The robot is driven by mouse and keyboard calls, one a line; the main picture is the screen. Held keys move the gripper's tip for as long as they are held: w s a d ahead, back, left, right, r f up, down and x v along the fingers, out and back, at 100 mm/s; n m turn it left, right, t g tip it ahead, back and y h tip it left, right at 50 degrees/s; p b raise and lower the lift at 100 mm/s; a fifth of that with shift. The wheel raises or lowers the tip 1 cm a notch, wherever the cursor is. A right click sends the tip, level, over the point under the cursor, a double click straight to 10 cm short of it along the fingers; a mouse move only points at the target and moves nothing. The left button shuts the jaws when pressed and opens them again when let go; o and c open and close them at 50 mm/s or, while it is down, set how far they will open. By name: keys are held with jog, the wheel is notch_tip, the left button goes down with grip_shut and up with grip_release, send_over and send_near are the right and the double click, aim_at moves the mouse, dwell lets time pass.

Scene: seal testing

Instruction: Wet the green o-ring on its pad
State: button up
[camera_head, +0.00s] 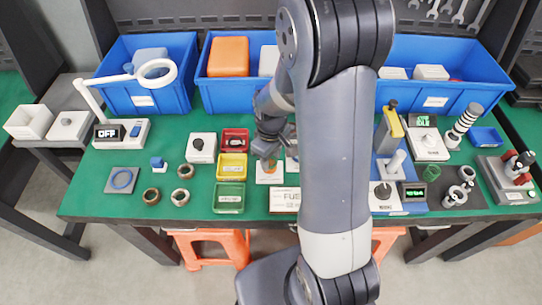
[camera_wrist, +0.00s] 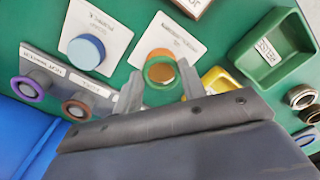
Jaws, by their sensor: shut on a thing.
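My gripper (camera_wrist: 161,78) is shut on a green o-ring (camera_wrist: 149,80), with a finger at each side of it in the wrist view. The ring shows over a white plate (camera_wrist: 180,31) with a round orange-brown pad (camera_wrist: 160,53). The pad's brown top shows through the ring. I cannot tell whether ring and pad touch. In the head view my gripper (camera_head: 268,146) is over the same plate (camera_head: 270,179), partly hidden by my arm.
A plate with a blue round pad (camera_wrist: 86,50) is beside it. Green (camera_head: 229,197), yellow (camera_head: 231,166) and red (camera_head: 236,140) trays stand to the left. Another green ring (camera_head: 432,173) lies to the right. Blue bins (camera_head: 148,95) line the back.

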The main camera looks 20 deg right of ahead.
jog(key=shift+f+b, duration=0.45)
dwell(1.4)
jog(key=shift+r+p, duration=2)
jog(key=shift+r, duration=0.6)
jog(key=shift+d, duration=0.1)
